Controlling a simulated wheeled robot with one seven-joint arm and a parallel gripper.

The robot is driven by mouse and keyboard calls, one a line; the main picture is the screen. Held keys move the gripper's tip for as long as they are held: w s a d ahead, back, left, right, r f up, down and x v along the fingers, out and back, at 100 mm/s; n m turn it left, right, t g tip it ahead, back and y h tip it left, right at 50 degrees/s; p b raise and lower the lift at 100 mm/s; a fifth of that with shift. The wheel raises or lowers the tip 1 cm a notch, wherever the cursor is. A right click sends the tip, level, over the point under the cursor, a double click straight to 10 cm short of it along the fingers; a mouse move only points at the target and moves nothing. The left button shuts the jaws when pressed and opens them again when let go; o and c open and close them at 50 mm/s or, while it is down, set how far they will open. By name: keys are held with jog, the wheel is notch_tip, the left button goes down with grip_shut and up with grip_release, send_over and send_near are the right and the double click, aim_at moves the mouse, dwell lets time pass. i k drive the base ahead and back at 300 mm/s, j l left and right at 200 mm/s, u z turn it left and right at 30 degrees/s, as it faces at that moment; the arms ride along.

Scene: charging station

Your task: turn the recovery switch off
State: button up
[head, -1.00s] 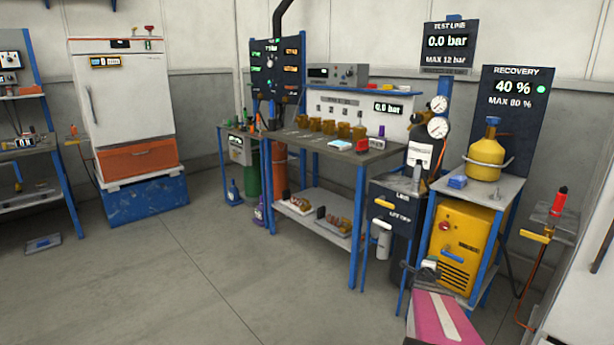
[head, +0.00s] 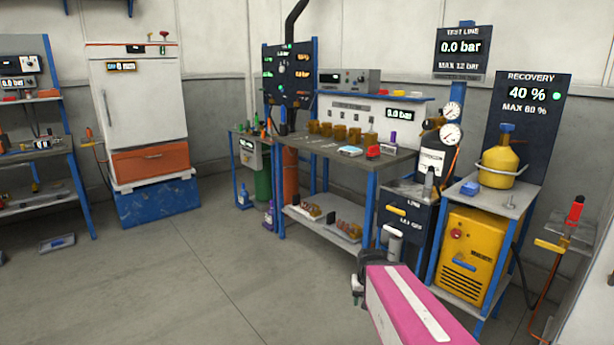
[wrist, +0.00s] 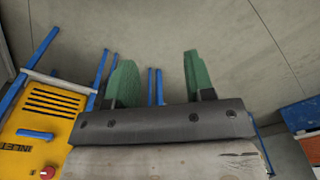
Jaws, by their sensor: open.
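The yellow recovery unit (head: 478,255) stands on the lower level of a blue-legged stand at the right in the head view. A round red knob (head: 457,233) is on its front, probably the recovery switch; its setting is too small to read. The red knob (wrist: 47,172) also shows at the lower left of the wrist view, on the yellow unit (wrist: 45,125). My gripper (head: 357,288) is left of the unit, apart from it and partly hidden by my pink arm link. In the wrist view my gripper (wrist: 158,62) has its green fingers wide apart and nothing between them.
The recovery display (head: 527,92) reads 40 % with a green light. A yellow cylinder (head: 502,163) stands above the unit. A dark cabinet (head: 408,213) and the workbench (head: 375,165) are to the left. The floor (head: 220,290) at the front left is clear.

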aim_at(455, 233)
jog(key=z, duration=1.25)
